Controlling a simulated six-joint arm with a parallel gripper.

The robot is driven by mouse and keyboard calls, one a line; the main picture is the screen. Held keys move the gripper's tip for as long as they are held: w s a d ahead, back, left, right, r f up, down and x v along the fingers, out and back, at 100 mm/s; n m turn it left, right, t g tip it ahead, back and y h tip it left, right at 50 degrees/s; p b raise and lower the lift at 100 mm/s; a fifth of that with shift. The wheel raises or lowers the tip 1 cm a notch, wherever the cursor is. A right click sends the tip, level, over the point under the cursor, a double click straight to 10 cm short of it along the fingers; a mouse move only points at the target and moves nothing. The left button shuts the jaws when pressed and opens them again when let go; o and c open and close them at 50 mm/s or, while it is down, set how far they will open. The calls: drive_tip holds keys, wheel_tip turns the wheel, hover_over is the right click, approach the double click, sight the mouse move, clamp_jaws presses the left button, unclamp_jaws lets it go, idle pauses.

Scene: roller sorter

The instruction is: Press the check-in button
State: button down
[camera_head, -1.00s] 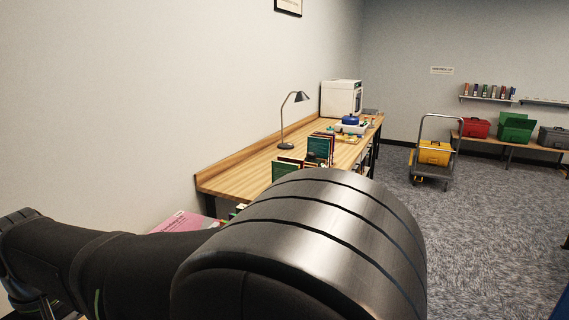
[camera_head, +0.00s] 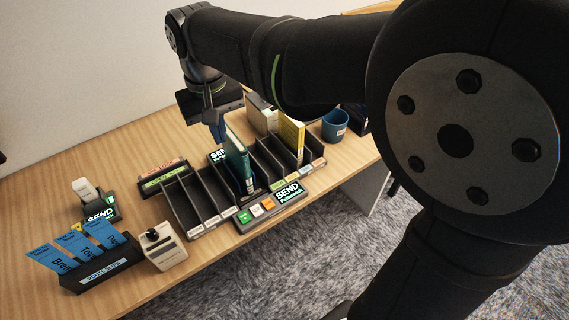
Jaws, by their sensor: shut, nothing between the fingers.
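A control panel (camera_head: 282,201) with a lit SEND screen and a row of green, white and orange buttons (camera_head: 257,210) sits at the front of a black slotted sorter (camera_head: 187,212). The button labels are too small to read, so I cannot tell which is the check-in button. My gripper (camera_head: 217,134) is shut and empty, pointing down above the back of the sorter. It is just left of a dark green book (camera_head: 239,160) standing in a slot; I cannot tell whether they touch. My arm hides part of the table behind.
Yellow and cream books (camera_head: 291,136) stand in the right slots. A blue cup (camera_head: 334,125) is at the right. A beige box with a black knob (camera_head: 166,251), a blue card holder (camera_head: 104,267) and a small device (camera_head: 88,192) are at the left. The left back wood is clear.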

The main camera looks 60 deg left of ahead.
sight(244, 216)
wheel_tip(244, 216, down, 15)
drive_tip(key=d+m, duration=0.2)
drive_tip(key=m, duration=1.4)
drive_tip(key=shift+w+d+r+m, duration=0.2)
drive_tip(key=shift+w+m, duration=0.1)
drive_tip(key=shift+m, duration=0.1)
wheel_tip(244, 216, down, 14)
